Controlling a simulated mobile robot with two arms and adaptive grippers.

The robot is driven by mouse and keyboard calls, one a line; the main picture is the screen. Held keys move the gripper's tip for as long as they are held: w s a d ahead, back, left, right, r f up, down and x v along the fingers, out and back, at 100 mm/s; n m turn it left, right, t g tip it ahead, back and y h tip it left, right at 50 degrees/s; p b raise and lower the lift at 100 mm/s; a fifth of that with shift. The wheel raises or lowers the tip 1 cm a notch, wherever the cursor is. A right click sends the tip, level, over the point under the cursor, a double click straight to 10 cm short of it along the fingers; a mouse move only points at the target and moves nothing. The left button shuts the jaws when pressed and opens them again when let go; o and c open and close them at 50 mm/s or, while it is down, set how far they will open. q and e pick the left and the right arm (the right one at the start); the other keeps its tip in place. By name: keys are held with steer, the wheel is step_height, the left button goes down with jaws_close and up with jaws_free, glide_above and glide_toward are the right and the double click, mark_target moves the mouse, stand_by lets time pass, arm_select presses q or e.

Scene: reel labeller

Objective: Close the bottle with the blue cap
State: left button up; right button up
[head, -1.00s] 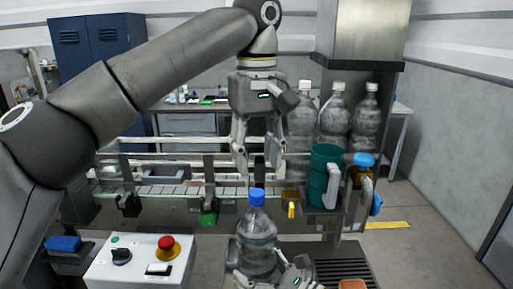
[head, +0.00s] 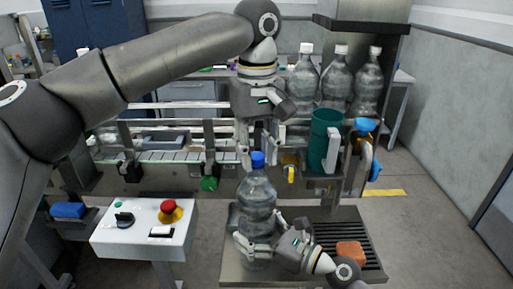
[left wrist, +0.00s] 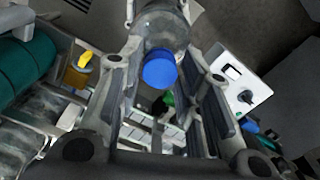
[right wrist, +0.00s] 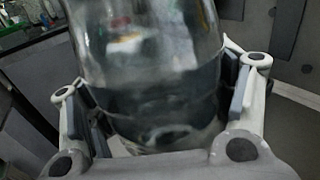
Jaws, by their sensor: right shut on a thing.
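The cap also shows in the left wrist view (left wrist: 160,70), between the fingers. I cannot tell whether it is screwed tight. My left gripper (head: 258,153) points down from above with its fingers open on either side of the cap, with gaps visible. My right gripper (head: 258,246) is shut around the lower part of the bottle, which fills the right wrist view (right wrist: 150,70).
A conveyor (head: 160,157) runs behind the bottle. A teal cylinder (head: 322,140) and several large bottles stand behind right. A control box (head: 145,232) with a red button is at left. An orange block (head: 350,253) lies on the grate (head: 338,234) at right.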

arm_select(q)
jaws_close()
steer(key=m, duration=0.5)
steer(key=shift+f, duration=0.1)
steer(key=m, duration=0.6)
steer(key=shift+m, duration=0.3)
steer(key=m, duration=1.2)
steer(key=shift+m, duration=0.4)
steer(key=shift+o, duration=2.3)
jaws_free()
